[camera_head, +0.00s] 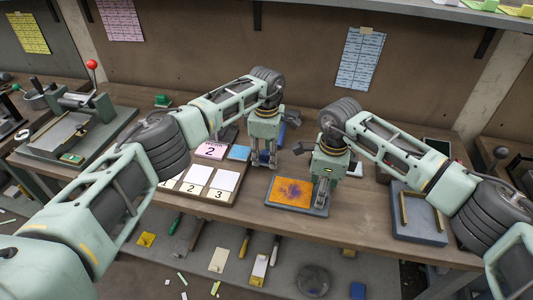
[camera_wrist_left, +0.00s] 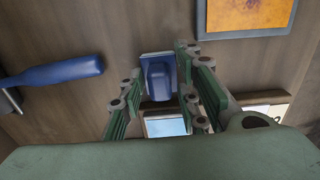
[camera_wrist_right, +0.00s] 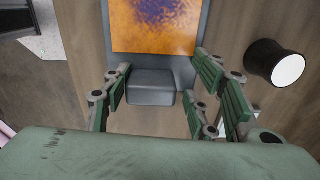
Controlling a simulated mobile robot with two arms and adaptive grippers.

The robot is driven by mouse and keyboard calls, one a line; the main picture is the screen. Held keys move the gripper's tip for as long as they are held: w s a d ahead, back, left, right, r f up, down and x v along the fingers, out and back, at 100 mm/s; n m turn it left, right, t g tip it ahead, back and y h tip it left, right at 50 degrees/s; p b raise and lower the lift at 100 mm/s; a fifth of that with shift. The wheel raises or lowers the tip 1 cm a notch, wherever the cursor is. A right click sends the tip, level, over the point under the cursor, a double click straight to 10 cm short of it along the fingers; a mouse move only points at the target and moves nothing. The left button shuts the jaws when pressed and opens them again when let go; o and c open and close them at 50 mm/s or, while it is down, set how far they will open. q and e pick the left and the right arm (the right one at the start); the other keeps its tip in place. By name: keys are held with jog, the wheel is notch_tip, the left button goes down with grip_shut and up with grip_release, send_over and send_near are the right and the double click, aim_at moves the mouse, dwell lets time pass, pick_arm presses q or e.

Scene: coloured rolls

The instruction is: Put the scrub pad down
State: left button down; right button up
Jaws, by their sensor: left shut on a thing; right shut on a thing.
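The scrub pad (camera_wrist_left: 157,78), a blue grip block on a pale grey base, sits between the fingers of my left gripper (camera_wrist_left: 158,92). The left gripper (camera_head: 263,166) is shut on it over the middle of the bench; in the head view the pad is hard to make out. My right gripper (camera_wrist_right: 160,100) is shut on the grey end block (camera_wrist_right: 151,84) of a grey plate with an orange and purple face (camera_wrist_right: 155,22). In the head view this plate (camera_head: 291,192) lies at the bench front, with the right gripper (camera_head: 322,196) at its right end.
A board with white numbered cards (camera_head: 198,175) and a pink card (camera_head: 211,150) lies left of the plate. A light blue card (camera_head: 238,153) is near the left gripper. A blue-handled tool (camera_wrist_left: 60,73) lies nearby. A grey tray (camera_head: 418,230) is at right, a lever press (camera_head: 75,130) at left.

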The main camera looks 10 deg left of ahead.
pick_arm(q)
jog(key=shift+f, duration=0.35)
jog(key=c, duration=1.3)
grip_release()
